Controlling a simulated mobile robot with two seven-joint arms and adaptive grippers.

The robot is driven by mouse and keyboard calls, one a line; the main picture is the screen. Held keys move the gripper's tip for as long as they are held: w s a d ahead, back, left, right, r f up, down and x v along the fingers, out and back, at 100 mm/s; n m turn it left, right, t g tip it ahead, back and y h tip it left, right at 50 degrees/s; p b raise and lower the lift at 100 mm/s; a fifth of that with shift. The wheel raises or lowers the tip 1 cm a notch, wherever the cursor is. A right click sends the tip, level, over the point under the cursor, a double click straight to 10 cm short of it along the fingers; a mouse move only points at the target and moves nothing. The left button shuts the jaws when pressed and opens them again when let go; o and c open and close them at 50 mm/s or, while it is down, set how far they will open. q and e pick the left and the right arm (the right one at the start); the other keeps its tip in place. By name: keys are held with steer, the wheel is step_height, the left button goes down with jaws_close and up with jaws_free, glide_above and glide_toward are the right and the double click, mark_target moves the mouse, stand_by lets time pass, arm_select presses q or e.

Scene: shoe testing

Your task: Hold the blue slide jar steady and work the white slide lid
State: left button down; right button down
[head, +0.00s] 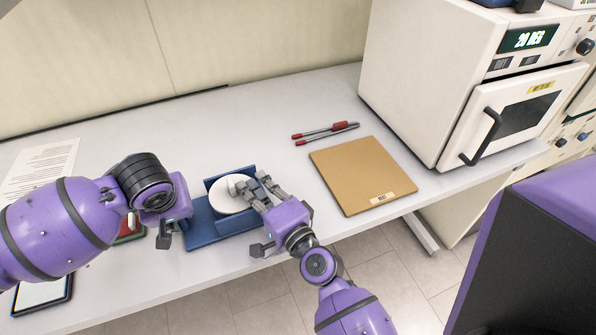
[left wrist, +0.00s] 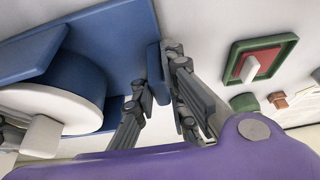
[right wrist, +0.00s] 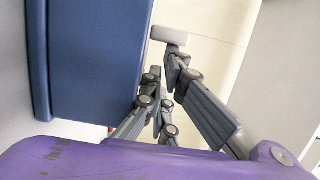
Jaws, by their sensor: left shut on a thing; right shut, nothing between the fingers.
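The blue slide jar (head: 217,226) stands near the table's front edge, with a blue base and upright back. Its white slide lid (head: 232,197) is a round disc; in the left wrist view the lid (left wrist: 52,108) sits against the jar's round blue body and has a white knob (left wrist: 41,137). My left gripper (left wrist: 154,76) is shut on a part of the blue jar at its left side; the exact grip is partly hidden. My right gripper (head: 262,190) is shut and empty, its fingertips close beside the lid's knob. Whether they touch it is unclear.
A tan board (head: 362,173) and red-capped pens (head: 325,132) lie to the right. A white oven (head: 440,80) stands at the back right. Papers (head: 42,168) lie far left. A green-and-red tray (left wrist: 262,62) is left of the jar. The back middle of the table is clear.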

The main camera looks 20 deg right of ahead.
arm_select(q)
steer(key=shift+d, duration=0.2)
arm_select(e)
steer(key=shift+a, duration=0.15)
steer(key=shift+d, duration=0.35)
arm_select(q)
steer(key=shift+a, duration=0.1)
arm_select(e)
steer(key=d, duration=0.3)
steer(key=shift+s+d+f, duration=0.1)
steer(key=shift+s+d, duration=0.4)
steer(key=shift+s, duration=0.3)
steer(key=v, duration=0.6)
steer(key=shift+s+d, duration=0.1)
steer(key=shift+s, duration=0.25)
steer(key=shift+v, duration=0.8)
arm_select(q)
steer(key=c, duration=1.7)
jaws_free()
